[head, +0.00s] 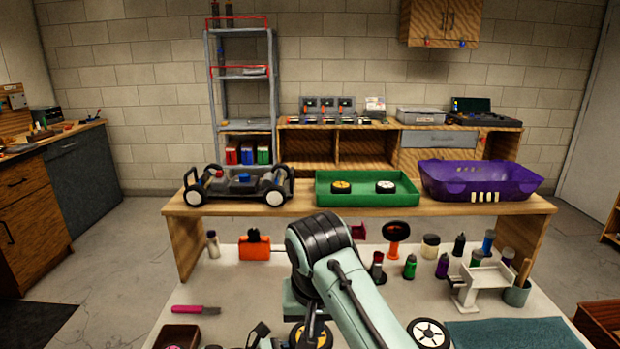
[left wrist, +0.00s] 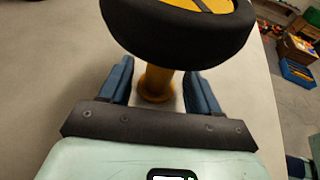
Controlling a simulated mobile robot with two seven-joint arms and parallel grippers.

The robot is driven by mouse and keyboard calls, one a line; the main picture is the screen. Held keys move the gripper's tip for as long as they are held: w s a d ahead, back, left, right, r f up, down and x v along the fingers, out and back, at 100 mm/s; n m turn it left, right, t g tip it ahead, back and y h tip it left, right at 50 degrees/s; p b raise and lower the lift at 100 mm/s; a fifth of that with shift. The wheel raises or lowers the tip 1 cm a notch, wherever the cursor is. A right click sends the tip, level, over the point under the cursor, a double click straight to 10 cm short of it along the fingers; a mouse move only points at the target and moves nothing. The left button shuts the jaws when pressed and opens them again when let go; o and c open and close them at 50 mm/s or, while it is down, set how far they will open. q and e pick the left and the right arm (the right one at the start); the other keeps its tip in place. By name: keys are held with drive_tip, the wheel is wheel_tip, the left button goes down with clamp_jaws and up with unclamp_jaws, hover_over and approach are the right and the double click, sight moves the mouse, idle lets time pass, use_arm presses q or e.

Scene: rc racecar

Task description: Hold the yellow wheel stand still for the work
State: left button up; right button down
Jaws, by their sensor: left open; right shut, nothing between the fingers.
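In the left wrist view, the yellow wheel stand (left wrist: 155,84) stands upright on the pale table, with a black-tyred wheel (left wrist: 180,38) above it. My left gripper (left wrist: 158,78) is open, with one blue finger on each side of the yellow post. Gaps show between the fingers and the post. The tyre hides the upper part of the post. In the head view, my right gripper (head: 299,306) is at the bottom centre, beside a wheel with a yellow rim (head: 311,336). The arm partly hides that wheel. The right gripper is shut and empty.
A white-rimmed wheel (head: 428,332) lies at the right of my arm, near a teal mat (head: 515,335). A pink-handled tool (head: 188,309) is at the left. Several bottles and a white stand (head: 478,280) crowd the right side. The car chassis (head: 238,186) and green tray (head: 340,200) are on the shelf.

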use_arm(q)
drive_tip(key=v, duration=1.1)
drive_tip(key=shift+s+a, duration=0.1)
drive_tip(key=shift+a, duration=0.1)
